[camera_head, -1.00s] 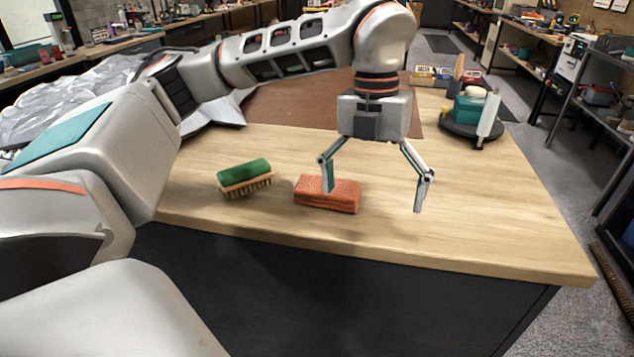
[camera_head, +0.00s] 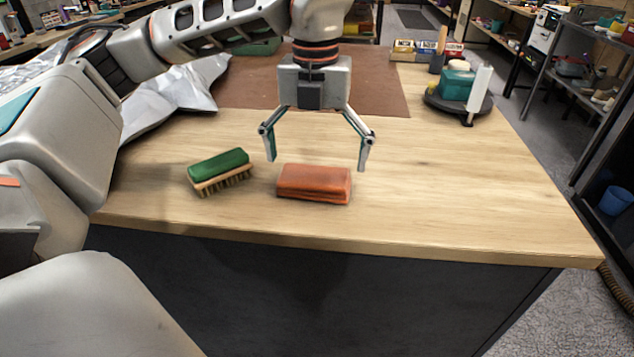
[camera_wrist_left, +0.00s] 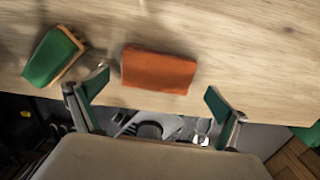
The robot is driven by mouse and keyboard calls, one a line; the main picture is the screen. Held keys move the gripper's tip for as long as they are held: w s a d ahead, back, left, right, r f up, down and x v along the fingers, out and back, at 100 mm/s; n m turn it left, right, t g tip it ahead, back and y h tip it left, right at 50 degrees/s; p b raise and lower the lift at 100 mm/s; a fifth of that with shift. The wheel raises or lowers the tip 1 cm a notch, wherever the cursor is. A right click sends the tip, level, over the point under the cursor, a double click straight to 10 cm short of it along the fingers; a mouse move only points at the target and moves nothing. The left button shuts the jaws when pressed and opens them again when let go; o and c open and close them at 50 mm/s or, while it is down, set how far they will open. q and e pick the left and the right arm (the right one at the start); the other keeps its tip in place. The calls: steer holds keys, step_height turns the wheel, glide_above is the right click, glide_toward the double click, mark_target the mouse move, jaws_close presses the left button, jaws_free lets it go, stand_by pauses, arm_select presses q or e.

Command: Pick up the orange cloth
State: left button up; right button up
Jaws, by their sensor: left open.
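The orange cloth (camera_head: 314,184) is a folded, brick-shaped block lying flat on the wooden table near its front edge. It also shows in the left wrist view (camera_wrist_left: 158,70), ahead of the fingers and roughly between their lines. My left gripper (camera_head: 317,160) is open and empty above the cloth, its fingers spread wider than the cloth and pointing down. In the left wrist view (camera_wrist_left: 155,92) its green-padded fingertips stand apart on either side. No contact with the cloth shows. My right gripper is not in view.
A green-backed brush (camera_head: 219,168) lies on the table just left of the cloth. A brown mat (camera_head: 385,95) covers the back of the table (camera_head: 470,190). A dark round tray (camera_head: 455,103) with bottles stands at the back right. The table right of the cloth is clear.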

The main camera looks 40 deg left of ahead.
mark_target(315, 175)
arm_select(q)
step_height(315, 175, down, 4)
steer(key=shift+a+r+b, duration=0.1)
steer(key=shift+r+b, duration=0.15)
steer(key=shift+b, duration=0.2)
steer(key=shift+f, duration=0.3)
steer(key=shift+r, duration=0.15)
steer(key=c, duration=0.9)
step_height(315, 175, up, 9)
steer(key=p, duration=0.2)
steer(key=shift+p, duration=0.4)
step_height(315, 175, up, 11)
steer(key=p, duration=0.3)
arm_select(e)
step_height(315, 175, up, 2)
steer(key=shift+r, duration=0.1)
